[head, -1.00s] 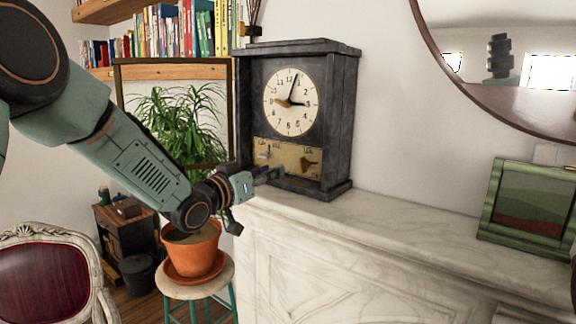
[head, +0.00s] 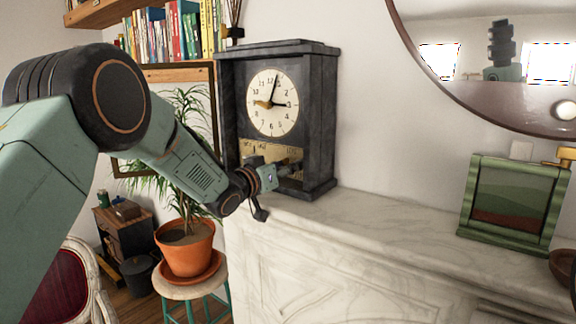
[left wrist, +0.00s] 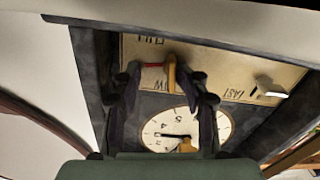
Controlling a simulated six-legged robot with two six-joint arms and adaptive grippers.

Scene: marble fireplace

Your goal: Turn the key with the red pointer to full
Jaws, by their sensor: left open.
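The dark clock (head: 325,120) stands on the marble mantel, a brass plate (head: 258,149) below its dial (head: 273,102). In the left wrist view, which is upside down, the brass plate (left wrist: 215,62) carries a brass key (left wrist: 171,72) with a red pointer (left wrist: 152,65). The pointer points left in that picture; its small lettering is hard to read. A second, pale lever (left wrist: 270,88) sits further right. My left gripper (head: 292,169) is open, its fingers (left wrist: 165,90) on either side of the key, contact unclear. In the head view it hides this key. My right gripper is not in view.
The mantel (head: 375,215) is clear between the clock and a green picture frame (head: 512,203). A round mirror (head: 455,75) hangs above. A potted plant (head: 187,249) on a stool (head: 190,287) stands below my left arm.

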